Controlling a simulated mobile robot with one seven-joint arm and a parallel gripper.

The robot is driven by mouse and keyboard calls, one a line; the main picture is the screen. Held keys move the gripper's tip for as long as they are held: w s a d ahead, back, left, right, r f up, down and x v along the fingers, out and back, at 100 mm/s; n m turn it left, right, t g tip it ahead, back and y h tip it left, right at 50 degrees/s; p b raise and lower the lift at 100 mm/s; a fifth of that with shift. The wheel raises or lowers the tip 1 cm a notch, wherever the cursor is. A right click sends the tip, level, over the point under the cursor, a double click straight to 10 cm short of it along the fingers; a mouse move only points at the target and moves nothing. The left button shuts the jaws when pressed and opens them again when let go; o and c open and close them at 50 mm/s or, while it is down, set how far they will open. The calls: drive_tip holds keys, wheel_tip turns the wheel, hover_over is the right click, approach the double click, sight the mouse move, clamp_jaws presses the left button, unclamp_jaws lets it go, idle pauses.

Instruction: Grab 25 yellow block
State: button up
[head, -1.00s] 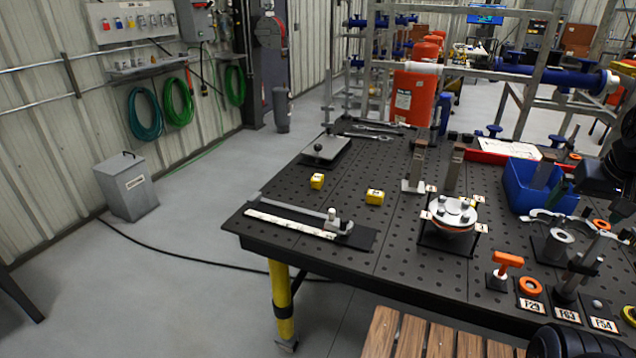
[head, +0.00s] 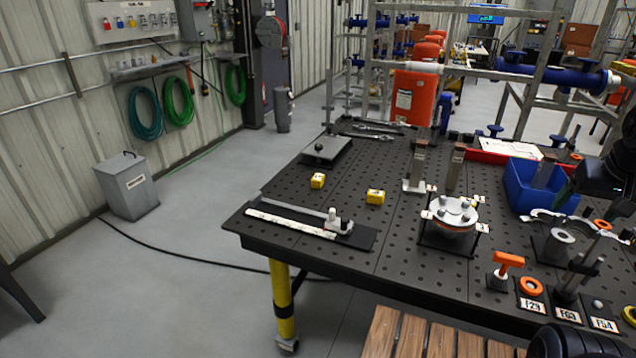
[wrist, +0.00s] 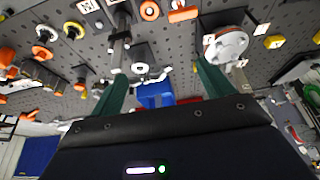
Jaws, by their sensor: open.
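One yellow block (head: 317,181) is toward the left, and the other yellow block (head: 375,197) is a little right and nearer. The numbers are too small to read. In the wrist view one yellow block (wrist: 274,42) shows at the upper right and another yellow block (wrist: 317,38) is cut by the right edge. My gripper (wrist: 162,72) is open, its green fingers wide apart with nothing held between them. It is well to the right of both blocks in the head view.
A round metal flange (head: 452,214) on a black stand is right of the blocks. Upright clamps (head: 417,165) stand behind it. A ruler fixture (head: 300,222) lies along the front left and a grey plate with a knob (head: 326,150) is behind. A blue bin (head: 540,188) is at the right.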

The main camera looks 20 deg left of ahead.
drive_tip(key=w+a+r+n+g, duration=0.1)
drive_tip(key=w+a+r+n, duration=0.3)
drive_tip(key=w, duration=0.5)
drive_tip(key=w+a+r+n, duration=0.2)
drive_tip(key=w+a+r, duration=0.2)
drive_tip(key=w+a, duration=0.4)
drive_tip(key=w+a+f+n+g, duration=0.1)
drive_tip(key=w+a+f+n, duration=0.1)
drive_tip(key=w+a, duration=0.55)
drive_tip(key=w+a+f+n, duration=0.2)
drive_tip(key=w+a, duration=0.2)
drive_tip(key=a, duration=0.6)
drive_tip(key=w+a+f+n+g, duration=0.1)
drive_tip(key=w+a+f+n, duration=0.15)
drive_tip(key=w+a, duration=0.5)
drive_tip(key=n+g, duration=0.2)
drive_tip(key=n, duration=0.5)
hover_over(318, 177)
wheel_tip(318, 177, down, 20)
wheel_tip(318, 177, down, 10)
drive_tip(key=shift+w+a+f, duration=0.1)
drive_tip(key=shift+w, duration=0.05)
drive_tip(key=c, duration=1.1)
